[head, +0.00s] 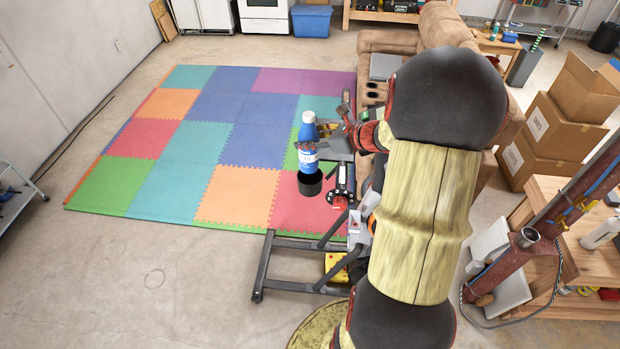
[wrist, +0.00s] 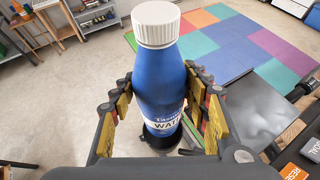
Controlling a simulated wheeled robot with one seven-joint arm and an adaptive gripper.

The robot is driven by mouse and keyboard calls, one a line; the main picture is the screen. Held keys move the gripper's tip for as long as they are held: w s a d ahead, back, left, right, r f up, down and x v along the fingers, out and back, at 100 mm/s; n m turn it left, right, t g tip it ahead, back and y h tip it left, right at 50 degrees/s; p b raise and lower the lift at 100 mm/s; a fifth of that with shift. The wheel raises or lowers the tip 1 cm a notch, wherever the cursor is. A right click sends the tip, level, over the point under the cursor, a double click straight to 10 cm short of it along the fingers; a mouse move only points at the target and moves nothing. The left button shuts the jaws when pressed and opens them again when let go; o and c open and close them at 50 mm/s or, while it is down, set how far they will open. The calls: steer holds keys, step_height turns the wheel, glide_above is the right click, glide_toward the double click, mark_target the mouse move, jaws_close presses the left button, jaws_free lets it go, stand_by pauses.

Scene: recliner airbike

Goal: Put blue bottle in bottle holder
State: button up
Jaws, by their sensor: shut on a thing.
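The blue bottle (head: 308,145) has a white cap and a white label band. In the wrist view the bottle (wrist: 159,80) stands upright between the two fingers of my gripper (wrist: 162,115), which is shut on it. The black round bottle holder (head: 310,184) is directly below the bottle in the head view. In the wrist view a black ring of the holder (wrist: 163,138) shows around or under the bottle's lower part. I cannot tell how deep the bottle's base sits in it. My arm hides much of the bike in the head view.
The airbike's frame (head: 290,286) stands on the floor beside my arm. Foam floor tiles (head: 170,140) lie behind and left. A brown recliner (head: 400,42) is behind the bike. Cardboard boxes (head: 540,125) and a wooden bench (head: 585,265) stand right.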

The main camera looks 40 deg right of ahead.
mark_target(310, 162)
steer(key=shift+f+p, duration=0.35)
steer(key=shift+f, duration=4.45)
steer(key=shift+d+f, duration=0.1)
steer(key=shift+f, duration=0.1)
steer(key=o, duration=1.7)
steer(key=shift+c, duration=0.2)
